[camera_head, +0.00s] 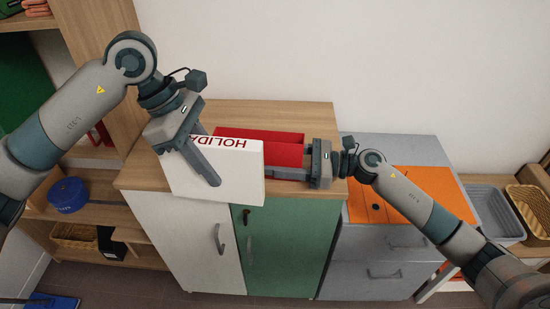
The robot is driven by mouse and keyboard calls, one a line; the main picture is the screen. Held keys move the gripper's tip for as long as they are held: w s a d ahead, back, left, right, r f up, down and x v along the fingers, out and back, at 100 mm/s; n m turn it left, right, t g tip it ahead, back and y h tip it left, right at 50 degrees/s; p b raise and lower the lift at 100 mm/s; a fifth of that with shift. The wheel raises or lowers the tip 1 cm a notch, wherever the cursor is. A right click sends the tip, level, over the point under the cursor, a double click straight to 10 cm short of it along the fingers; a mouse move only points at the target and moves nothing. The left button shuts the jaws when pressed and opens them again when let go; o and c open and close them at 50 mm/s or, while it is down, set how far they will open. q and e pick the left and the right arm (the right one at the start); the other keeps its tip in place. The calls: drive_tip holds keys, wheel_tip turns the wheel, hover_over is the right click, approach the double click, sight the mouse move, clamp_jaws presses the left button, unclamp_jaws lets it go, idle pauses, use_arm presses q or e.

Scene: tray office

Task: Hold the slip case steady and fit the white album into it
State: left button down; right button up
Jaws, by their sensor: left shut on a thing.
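The white album (235,178) with red "HOLIDA" lettering, upside down in the head view, is held tilted in front of the slip case. My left gripper (204,165) is shut on it, one finger across its near face; the other finger is mostly hidden. The red slip case (285,153) lies on the wooden cabinet top, with a dark opening showing between its red walls. The album hides its left front part. My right gripper (292,173) is at the case's right front, a finger reaching left along it; its grip is unclear.
The wooden cabinet top (275,113) is clear behind the case. To the right are an orange panel (385,200) on a grey cabinet, a grey bin (497,217) and a wicker basket (530,210). Shelves with a blue round container (68,195) stand at the left.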

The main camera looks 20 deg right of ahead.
drive_tip(key=c, duration=0.9)
use_arm(q)
drive_tip(key=w+d+r, duration=0.9)
drive_tip(key=d+r, duration=0.1)
drive_tip(key=d, duration=0.1)
drive_tip(key=shift+w+d, duration=0.15)
drive_tip(key=shift+w, duration=0.2)
use_arm(e)
drive_tip(key=shift+c, duration=0.2)
